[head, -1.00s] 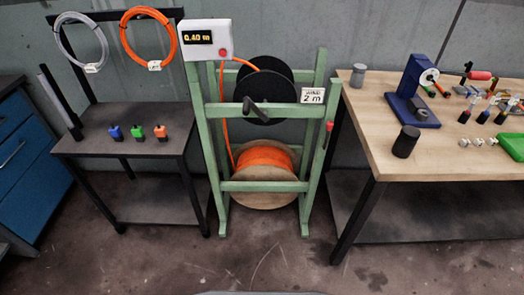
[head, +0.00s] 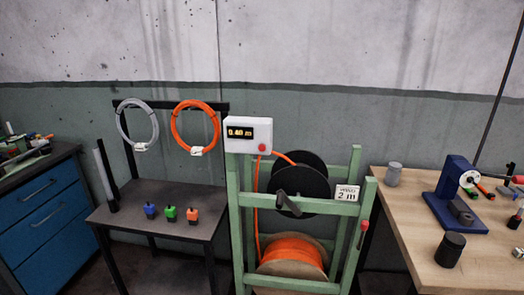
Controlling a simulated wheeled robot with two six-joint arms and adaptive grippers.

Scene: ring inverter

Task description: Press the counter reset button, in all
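The counter (head: 248,135) is a white box on the top left of the green reel stand (head: 236,205). Its dark display (head: 240,132) reads about 0.40 m in yellow digits. The red reset button (head: 262,148) is at the lower right of its face. An orange cable runs from the lower wooden spool (head: 290,258) up past the counter to the black reel (head: 313,178) with its crank. Neither of my grippers is in view.
A dark table (head: 160,218) with blue, green and orange pieces and two hanging cable coils stands left of the stand. A blue drawer cabinet (head: 45,215) is further left. A wooden workbench (head: 405,225) with a blue device (head: 455,195) stands right.

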